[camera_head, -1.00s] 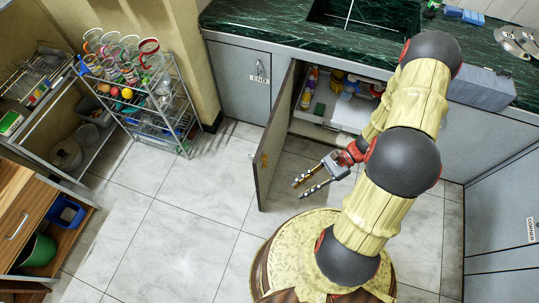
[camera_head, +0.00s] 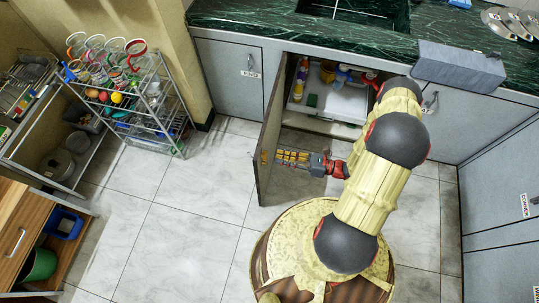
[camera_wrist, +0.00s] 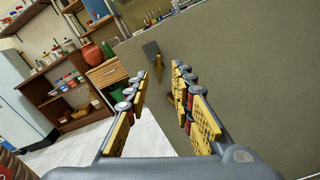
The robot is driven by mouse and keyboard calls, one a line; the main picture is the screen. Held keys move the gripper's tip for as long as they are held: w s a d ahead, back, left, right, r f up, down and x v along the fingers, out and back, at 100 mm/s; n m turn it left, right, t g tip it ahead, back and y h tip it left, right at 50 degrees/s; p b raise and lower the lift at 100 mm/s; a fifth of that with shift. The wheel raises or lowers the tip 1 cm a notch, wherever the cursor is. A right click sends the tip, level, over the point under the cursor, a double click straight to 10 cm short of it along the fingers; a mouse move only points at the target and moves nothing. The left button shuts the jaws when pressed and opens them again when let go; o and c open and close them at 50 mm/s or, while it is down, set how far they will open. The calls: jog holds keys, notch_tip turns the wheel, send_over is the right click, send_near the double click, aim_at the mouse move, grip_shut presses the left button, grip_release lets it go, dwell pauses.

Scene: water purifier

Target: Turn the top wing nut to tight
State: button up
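No wing nut can be made out in either view. My gripper (camera_head: 278,156) points left at the inner face of the open cabinet door (camera_head: 268,125), close to it. In the wrist view the gripper (camera_wrist: 168,70) is open, with its two yellow-padded fingers apart and nothing seen between them. Beyond the fingertips a small grey flat piece (camera_wrist: 151,48) shows against the door panel (camera_wrist: 235,65). A brownish shape behind the right finger is mostly hidden.
The open cabinet under the green counter (camera_head: 240,20) holds a white tray (camera_head: 335,105) with bottles and a green block. My arm blocks the cabinet's right side. A wire rack (camera_head: 150,115) with cups stands at the left. The tiled floor between is clear.

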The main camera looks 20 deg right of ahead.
aim_at(265, 155)
jog(key=shift+b+x, duration=0.5)
jog(key=shift+x, duration=2.2)
jog(key=shift+c, duration=1)
jog(key=c, duration=0.4)
grip_shut()
